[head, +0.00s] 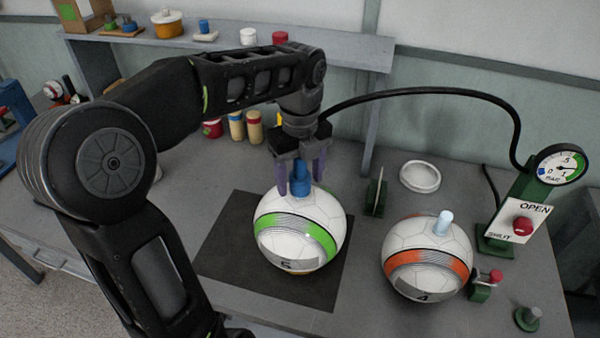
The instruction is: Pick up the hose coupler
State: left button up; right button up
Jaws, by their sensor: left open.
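A blue cylindrical piece, which looks like the hose coupler (299,187), stands upright on top of a white ball with a green band (285,232). A black hose (420,91) arcs from the gauge stand to behind my left wrist; its join to the blue piece is hidden. My left gripper (301,174) points down over the ball with its fingers open, one on each side of the blue piece. Whether the fingers touch it cannot be told. My right gripper is not in view.
A white ball with an orange band (428,262) and a pale blue peg stands to the right. A pressure gauge (561,165) and an OPEN/SHUT panel (520,222) with a red knob are at the far right. A white ring (420,177) lies behind. A shelf (345,48) runs along the back.

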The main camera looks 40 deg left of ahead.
pick_arm(q)
jog(key=shift+f, duration=0.1)
jog(key=shift+c, duration=0.4)
grip_shut()
dwell(0.7)
